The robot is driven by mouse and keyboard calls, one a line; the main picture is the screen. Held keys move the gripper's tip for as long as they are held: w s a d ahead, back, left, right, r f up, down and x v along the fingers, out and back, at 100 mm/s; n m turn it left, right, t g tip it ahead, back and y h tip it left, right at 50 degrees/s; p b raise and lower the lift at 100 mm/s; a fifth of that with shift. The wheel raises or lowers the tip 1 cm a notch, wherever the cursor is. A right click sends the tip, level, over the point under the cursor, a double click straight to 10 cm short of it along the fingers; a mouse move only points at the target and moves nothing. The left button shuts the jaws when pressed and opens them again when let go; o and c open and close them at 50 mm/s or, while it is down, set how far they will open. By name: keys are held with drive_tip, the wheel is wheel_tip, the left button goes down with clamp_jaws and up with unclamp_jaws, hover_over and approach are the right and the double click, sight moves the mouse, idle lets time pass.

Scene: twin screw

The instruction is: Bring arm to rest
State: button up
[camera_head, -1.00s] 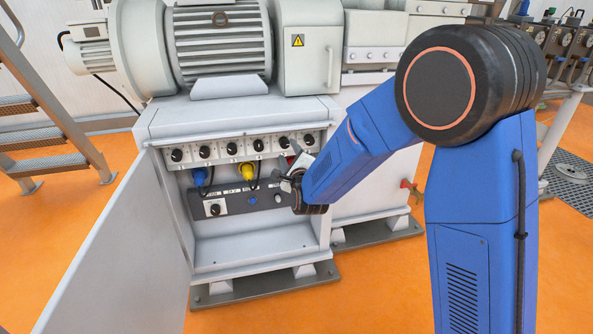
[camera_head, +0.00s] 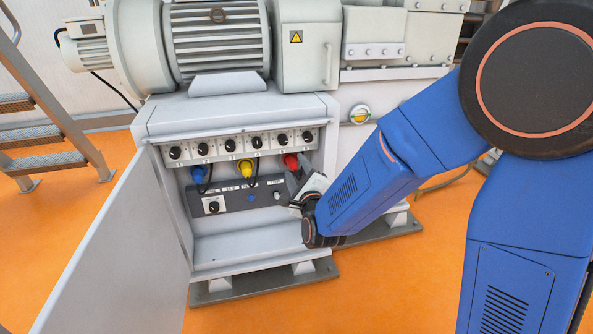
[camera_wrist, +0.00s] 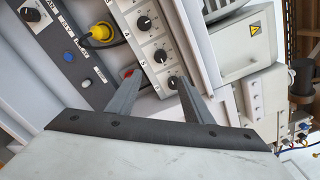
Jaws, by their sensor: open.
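My gripper (camera_head: 295,183) is at the right side of the open cabinet, in front of its panel. In the wrist view my gripper (camera_wrist: 158,88) has its two fingers spread apart with nothing held between them. The red plug (camera_head: 291,162) sits in the panel just behind the fingers; in the wrist view it is mostly hidden by the left finger (camera_wrist: 127,72). My blue arm reaches in from the right of the head view.
The cabinet (camera_head: 240,240) has a row of black knobs, a blue plug (camera_head: 199,174) and a yellow plug (camera_head: 245,167). Its door (camera_head: 120,250) stands open at the left. A motor (camera_head: 215,45) is on top. Metal stairs (camera_head: 45,135) stand far left. Orange floor lies clear in front.

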drive_tip(key=s+d+r+n+g+h, duration=0.1)
drive_tip(key=s+d+n+g, duration=0.2)
drive_tip(key=s+d+n, duration=0.4)
drive_tip(key=s+d+r+n+g+h, duration=0.1)
drive_tip(key=s+d+r+n+g, duration=0.2)
drive_tip(key=d, duration=0.6)
drive_tip(key=s+d+f+n+g+h, duration=0.1)
drive_tip(key=s+d+n, duration=0.3)
drive_tip(key=s, duration=0.4)
drive_tip(key=s+d+n+g+h, duration=0.1)
drive_tip(key=s+d+n+g, duration=0.2)
drive_tip(key=s+d, duration=0.3)
drive_tip(key=s+d+f+n+g+h, duration=0.1)
drive_tip(key=s+d+n, duration=0.3)
drive_tip(key=s, duration=0.8)
drive_tip(key=shift+d+f+n+g, duration=0.3)
drive_tip(key=shift+d+n+g, duration=0.1)
drive_tip(key=shift+d+g, duration=0.35)
